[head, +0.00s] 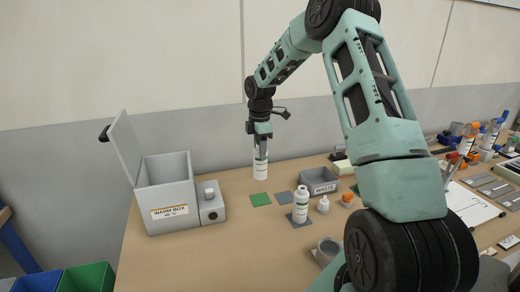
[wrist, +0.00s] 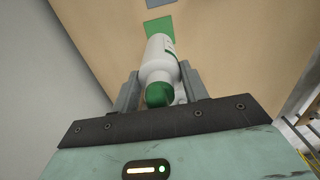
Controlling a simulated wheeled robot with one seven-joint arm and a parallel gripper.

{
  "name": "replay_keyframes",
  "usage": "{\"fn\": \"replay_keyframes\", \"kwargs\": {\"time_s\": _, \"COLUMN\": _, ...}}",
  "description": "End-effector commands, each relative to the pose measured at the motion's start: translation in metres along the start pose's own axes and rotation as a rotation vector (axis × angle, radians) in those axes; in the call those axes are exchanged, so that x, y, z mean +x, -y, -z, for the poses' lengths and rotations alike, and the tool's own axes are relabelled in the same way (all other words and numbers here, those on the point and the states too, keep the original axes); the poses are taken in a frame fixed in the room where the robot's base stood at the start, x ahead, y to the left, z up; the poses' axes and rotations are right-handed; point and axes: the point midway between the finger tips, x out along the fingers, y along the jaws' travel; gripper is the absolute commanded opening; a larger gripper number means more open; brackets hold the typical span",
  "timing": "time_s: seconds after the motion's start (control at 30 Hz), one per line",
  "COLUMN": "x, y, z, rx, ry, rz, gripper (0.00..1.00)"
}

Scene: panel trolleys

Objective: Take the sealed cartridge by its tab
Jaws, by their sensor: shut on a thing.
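My gripper (head: 261,153) hangs over the back of the table and is shut on a white bottle (head: 261,170). The bottle has a label and, in the wrist view (wrist: 158,58), a green cap (wrist: 158,94) between the two grey fingers. It looks upright, above or at the tabletop near a green square (head: 260,199); I cannot tell whether it touches the table. The green square also shows past the bottle in the wrist view (wrist: 160,25). I cannot make out a sealed cartridge or its tab in either view.
A grey warm box (head: 168,216) with its lid up stands at the left. A second white bottle (head: 300,206) stands on a grey square, near a grey waste bin (head: 318,176) and small bottles. Tools and pens crowd the right. The table's front left is clear.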

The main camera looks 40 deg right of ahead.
Motion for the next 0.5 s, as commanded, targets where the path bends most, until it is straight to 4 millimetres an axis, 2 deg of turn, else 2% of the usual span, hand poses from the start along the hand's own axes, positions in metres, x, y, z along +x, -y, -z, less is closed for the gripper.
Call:
{"fn": "replay_keyframes", "kwargs": {"time_s": 0.1, "x": -0.012, "y": -0.001, "z": 0.0, "rx": 0.0, "ry": 0.0, "rz": -0.002, "gripper": 0.01}}
{"fn": "replay_keyframes", "kwargs": {"time_s": 0.5, "x": -0.037, "y": 0.0, "z": 0.0, "rx": 0.0, "ry": 0.0, "rz": -0.002, "gripper": 0.01}}
